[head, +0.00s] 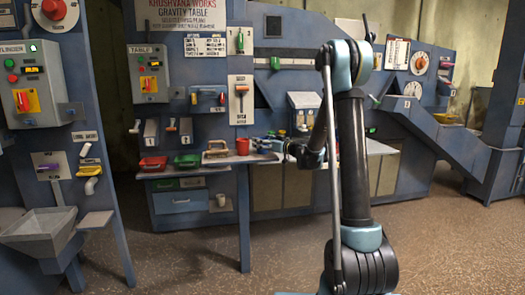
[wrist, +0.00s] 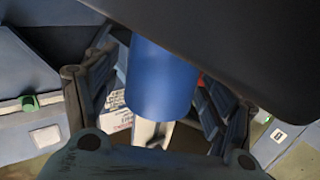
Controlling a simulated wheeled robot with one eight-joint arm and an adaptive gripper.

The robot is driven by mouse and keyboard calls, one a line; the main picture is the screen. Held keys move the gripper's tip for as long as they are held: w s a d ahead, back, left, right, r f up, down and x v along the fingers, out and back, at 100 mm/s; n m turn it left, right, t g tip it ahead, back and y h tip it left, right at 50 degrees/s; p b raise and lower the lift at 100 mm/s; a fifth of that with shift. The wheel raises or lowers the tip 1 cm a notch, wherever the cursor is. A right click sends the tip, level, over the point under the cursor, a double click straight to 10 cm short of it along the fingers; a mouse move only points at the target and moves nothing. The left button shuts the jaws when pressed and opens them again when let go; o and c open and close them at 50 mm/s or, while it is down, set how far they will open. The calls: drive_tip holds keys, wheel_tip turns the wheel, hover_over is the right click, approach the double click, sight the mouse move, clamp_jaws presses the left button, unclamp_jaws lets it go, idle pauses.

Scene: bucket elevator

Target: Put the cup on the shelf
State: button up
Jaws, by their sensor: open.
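A blue cylinder (wrist: 165,75), which may be the cup, stands between the spread fingers of my gripper (wrist: 157,82) in the wrist view. Gaps show at both sides of it, and its upper part is cut off by a dark surface. In the head view my gripper (head: 280,146) reaches left at ledge height, small and partly hidden by my arm. A red cup (head: 242,146) stands on the ledge (head: 210,163) just left of it. A pale cup (head: 220,200) sits lower, beside the blue drawer. I cannot tell which level is the shelf.
A red tray (head: 152,164), a green tray (head: 188,160) and a wooden-handled tool (head: 216,150) lie along the ledge. Panels with switches rise behind. A blue post stands under the ledge. A sloping chute (head: 440,135) is at right. The front floor is clear.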

drive_tip(key=shift+c, duration=0.6)
drive_tip(key=c, duration=1.1)
drive_tip(key=shift+o, duration=0.2)
wheel_tip(320, 180, up, 10)
